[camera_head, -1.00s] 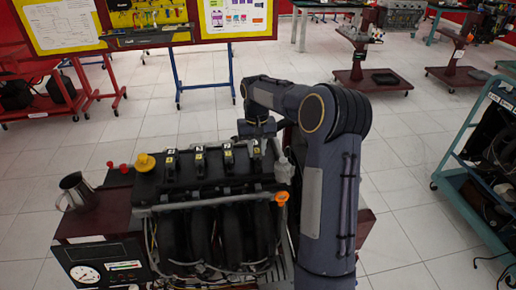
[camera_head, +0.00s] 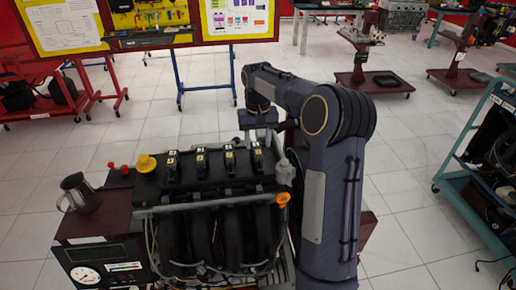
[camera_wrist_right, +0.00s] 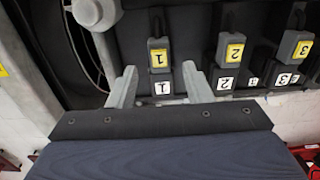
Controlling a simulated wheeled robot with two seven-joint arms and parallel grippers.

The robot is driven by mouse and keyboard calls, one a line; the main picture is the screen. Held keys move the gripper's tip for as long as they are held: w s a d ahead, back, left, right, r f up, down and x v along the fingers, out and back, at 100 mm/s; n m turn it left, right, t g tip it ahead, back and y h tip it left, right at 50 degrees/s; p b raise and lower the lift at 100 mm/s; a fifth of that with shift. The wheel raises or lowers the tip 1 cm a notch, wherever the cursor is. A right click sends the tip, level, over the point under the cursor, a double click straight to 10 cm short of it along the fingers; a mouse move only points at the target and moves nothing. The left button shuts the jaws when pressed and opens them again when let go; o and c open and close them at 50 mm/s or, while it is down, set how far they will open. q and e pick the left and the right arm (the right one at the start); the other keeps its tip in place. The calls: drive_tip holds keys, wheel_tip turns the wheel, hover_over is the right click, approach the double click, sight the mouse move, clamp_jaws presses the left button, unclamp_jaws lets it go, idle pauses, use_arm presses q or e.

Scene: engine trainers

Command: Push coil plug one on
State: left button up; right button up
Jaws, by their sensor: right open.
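Coil plug one is a dark grey plug with a yellow "1" label (camera_wrist_right: 158,58) in the right wrist view. In the head view it is the rightmost of the row of labelled plugs (camera_head: 257,154) on the black engine top (camera_head: 190,180). My right gripper (camera_wrist_right: 158,82) is open. Its two pale fingers stand apart on either side of the plug's near end and the white "1" label, holding nothing. In the head view my right gripper (camera_head: 258,120) is at the far side of the engine, its fingertips hidden. I cannot tell how deep the plug sits. My left gripper is not in view.
Plug two (camera_wrist_right: 230,50) and plug three (camera_wrist_right: 291,47) stand to the right of plug one in the wrist view. A pale round cap (camera_wrist_right: 96,12) is at upper left. A metal jug (camera_head: 78,193) and a yellow cap (camera_head: 146,163) are at the engine's left.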

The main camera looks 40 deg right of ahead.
sight(258, 151)
wheel_tip(258, 151, up, 4)
drive_tip(key=shift+f, duration=0.15)
drive_tip(key=shift+r, duration=0.2)
drive_tip(key=shift+s+r, duration=0.1)
drive_tip(key=s+a+r+n+t+y, duration=0.25)
drive_tip(key=s+a+r, duration=0.25)
drive_tip(key=s+a, duration=0.6)
drive_tip(key=s+a+f+t, duration=0.1)
drive_tip(key=s+a+f, duration=0.1)
drive_tip(key=s, duration=0.3)
drive_tip(key=s+a+f+n+t+y, duration=0.1)
drive_tip(key=s+a+f, duration=0.2)
drive_tip(key=s+a, duration=0.2)
drive_tip(key=s+a+f+t, duration=0.1)
drive_tip(key=s+a+f, duration=0.2)
drive_tip(key=s, duration=0.4)
drive_tip(key=shift+a+n, duration=0.35)
drive_tip(key=shift+a, duration=0.15)
